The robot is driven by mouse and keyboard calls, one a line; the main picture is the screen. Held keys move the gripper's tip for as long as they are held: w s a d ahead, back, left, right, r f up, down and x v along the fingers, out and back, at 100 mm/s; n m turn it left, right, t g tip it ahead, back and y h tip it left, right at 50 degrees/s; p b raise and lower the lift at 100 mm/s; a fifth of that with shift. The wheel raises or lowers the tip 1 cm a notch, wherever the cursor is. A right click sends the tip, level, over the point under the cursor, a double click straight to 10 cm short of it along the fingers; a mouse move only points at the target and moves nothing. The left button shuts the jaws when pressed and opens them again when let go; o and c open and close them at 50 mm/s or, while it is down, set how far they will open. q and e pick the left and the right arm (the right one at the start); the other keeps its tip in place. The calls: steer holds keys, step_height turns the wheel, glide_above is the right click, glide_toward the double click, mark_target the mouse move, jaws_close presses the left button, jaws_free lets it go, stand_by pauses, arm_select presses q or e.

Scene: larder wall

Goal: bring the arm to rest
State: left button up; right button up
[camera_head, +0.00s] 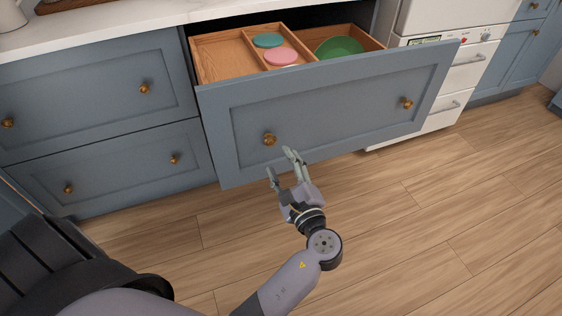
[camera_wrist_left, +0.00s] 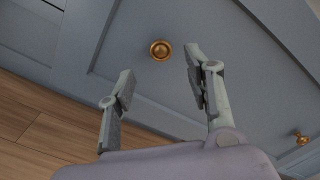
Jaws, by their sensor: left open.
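My left gripper (camera_head: 281,163) is open and empty in front of the pulled-out blue drawer (camera_head: 335,105). Its fingers point at the drawer front, just below the left brass knob (camera_head: 269,139). In the left wrist view the open fingers (camera_wrist_left: 160,80) are apart, and the brass knob (camera_wrist_left: 160,50) shows beyond them, between the tips. The fingers do not appear to hold the knob. My left arm (camera_head: 290,285) reaches in from the bottom of the head view. My right gripper is not in view.
The open drawer holds wooden compartments with a teal disc (camera_head: 268,40), a pink disc (camera_head: 281,56) and a green bowl (camera_head: 339,47). A white appliance (camera_head: 470,75) stands to the right. Closed blue drawers (camera_head: 95,90) lie left under a pale counter (camera_head: 90,28). The wooden floor (camera_head: 450,220) is clear.

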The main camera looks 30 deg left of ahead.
arm_select(q)
steer(key=shift+a+f, duration=0.1)
